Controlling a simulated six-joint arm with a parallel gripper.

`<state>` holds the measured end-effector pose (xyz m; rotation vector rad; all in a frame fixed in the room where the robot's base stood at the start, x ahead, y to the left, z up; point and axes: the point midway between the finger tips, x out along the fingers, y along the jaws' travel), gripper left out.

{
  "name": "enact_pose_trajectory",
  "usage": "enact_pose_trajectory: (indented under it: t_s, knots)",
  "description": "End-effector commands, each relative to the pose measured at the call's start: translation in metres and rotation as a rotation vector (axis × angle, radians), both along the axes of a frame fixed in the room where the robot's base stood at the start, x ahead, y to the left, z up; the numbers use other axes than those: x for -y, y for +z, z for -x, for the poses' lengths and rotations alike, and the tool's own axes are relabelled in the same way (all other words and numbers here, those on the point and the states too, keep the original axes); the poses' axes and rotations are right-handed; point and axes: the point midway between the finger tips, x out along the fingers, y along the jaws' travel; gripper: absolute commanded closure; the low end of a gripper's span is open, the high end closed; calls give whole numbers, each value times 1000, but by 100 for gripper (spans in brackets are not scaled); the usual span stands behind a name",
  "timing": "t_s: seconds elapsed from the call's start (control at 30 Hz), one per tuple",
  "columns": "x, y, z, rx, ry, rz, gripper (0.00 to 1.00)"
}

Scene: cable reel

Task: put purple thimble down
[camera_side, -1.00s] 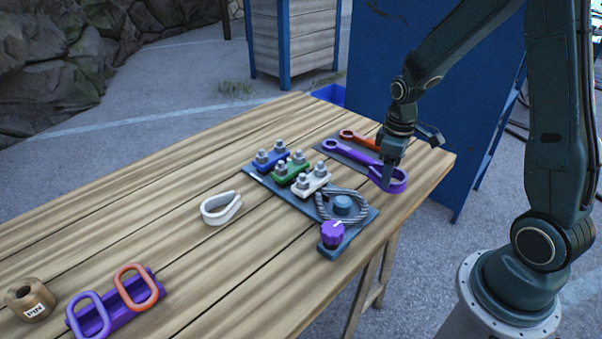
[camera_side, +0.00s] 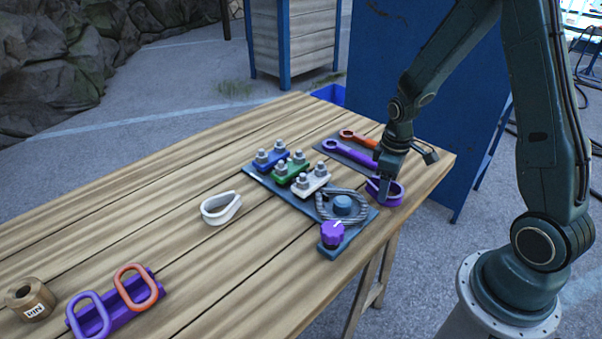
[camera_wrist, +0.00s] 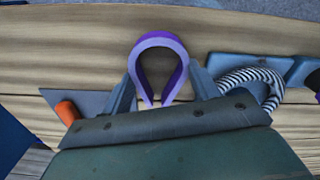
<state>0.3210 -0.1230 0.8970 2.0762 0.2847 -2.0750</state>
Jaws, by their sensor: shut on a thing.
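The purple thimble (camera_side: 396,194) is a teardrop-shaped loop. My gripper (camera_side: 384,186) is shut on it, low over the right end of the table, beside the cable board. In the wrist view the thimble (camera_wrist: 172,47) stands out ahead between the two fingers (camera_wrist: 162,88), its rounded end away from me. It looks at or just above the wood; I cannot tell whether it touches. My wrist part hides its near end in the wrist view.
The cable board (camera_side: 352,240) bears blue, green and white clamps, a grey cable loop (camera_side: 323,203) and a purple knob (camera_side: 332,233). Purple (camera_side: 345,150) and orange (camera_side: 358,138) wrenches lie on a dark mat behind. A white thimble (camera_side: 208,217) lies mid-table, with bare wood around it.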

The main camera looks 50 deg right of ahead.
Motion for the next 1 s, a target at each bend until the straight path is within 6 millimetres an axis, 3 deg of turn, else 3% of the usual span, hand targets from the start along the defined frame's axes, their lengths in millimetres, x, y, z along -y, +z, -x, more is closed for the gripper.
enact_pose_trajectory:
  t_s: [0.27,0.3,0.4,0.77,1.0]
  knots:
    - [0,-3,0,0,0,0,68]
    - [0,-3,0,0,0,0,32]
    - [0,-3,0,0,0,0,18]
    - [0,-1,0,0,0,0,18]
    - [0,11,-1,2,0,1,18]
